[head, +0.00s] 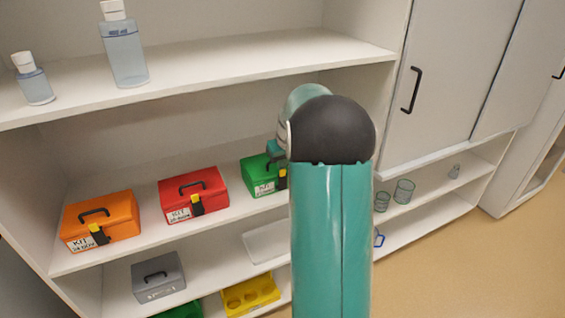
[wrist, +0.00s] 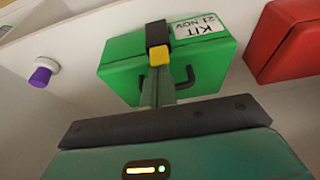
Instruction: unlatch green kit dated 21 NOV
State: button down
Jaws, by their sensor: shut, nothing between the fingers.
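The green kit (head: 262,178) stands on the middle shelf, partly hidden by my arm in the head view. In the wrist view the green kit (wrist: 120,68) shows upside down, with a white label reading KIT 21 NOV (wrist: 196,27), a black handle and a black latch with a yellow tab (wrist: 159,56). The latch lies flat against the kit's front. My gripper (wrist: 160,82) is shut and empty, its fingertips at or just below the yellow tab. I cannot tell whether they touch it.
A red kit (head: 193,193) and an orange kit (head: 100,220) stand left of the green one. A grey box (head: 158,277) and a yellow tray (head: 250,294) are lower. A purple-capped item (wrist: 42,74) is beside the green kit in the wrist view.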

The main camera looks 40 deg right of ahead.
jog(key=shift+s, duration=0.1)
jog(key=shift+s, duration=0.15)
jog(key=shift+s+a+t, duration=0.1)
jog(key=shift+s+t, duration=0.15)
jog(key=shift+t, duration=0.25)
jog(key=shift+t+h, duration=0.4)
jog(key=shift+t, duration=0.5)
jog(key=shift+s+a+f, duration=0.2)
jog(key=shift+s+a, duration=0.05)
jog(key=shift+s, duration=0.65)
jog(key=shift+s+a+f, duration=0.2)
jog(key=shift+s+a, duration=0.1)
jog(key=shift+s, duration=0.55)
jog(key=shift+s+a+f, duration=0.2)
jog(key=shift+s+a, duration=0.05)
jog(key=shift+s, duration=0.65)
